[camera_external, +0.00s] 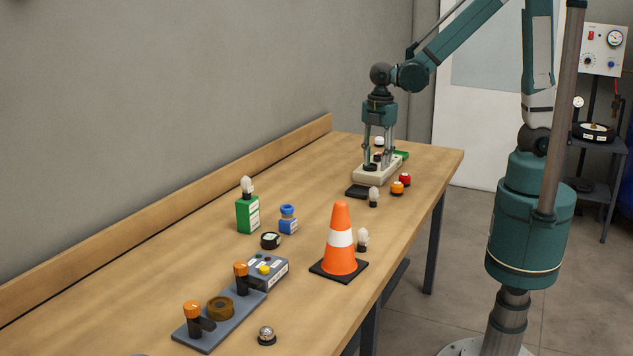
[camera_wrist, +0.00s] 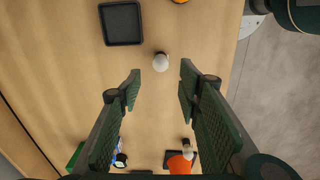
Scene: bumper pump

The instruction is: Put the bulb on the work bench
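A white bulb with a dark base (camera_external: 374,195) stands upright on the wooden work bench (camera_external: 150,260), next to a small black tray (camera_external: 357,191). In the wrist view this bulb (camera_wrist: 160,62) shows just beyond the gap between my fingertips. My gripper (camera_external: 378,155) points down above the bench; in the wrist view it (camera_wrist: 161,84) is open, with nothing between the fingers. Another bulb (camera_external: 362,238) stands beside the orange cone, and one (camera_external: 246,186) sits on a green box (camera_external: 248,214). My gripper's exact height is hard to tell.
The orange cone (camera_external: 341,235) stands near the bench's right edge. A blue item (camera_external: 288,219), control box (camera_external: 267,273) and grey plate (camera_external: 222,327) lie nearer.

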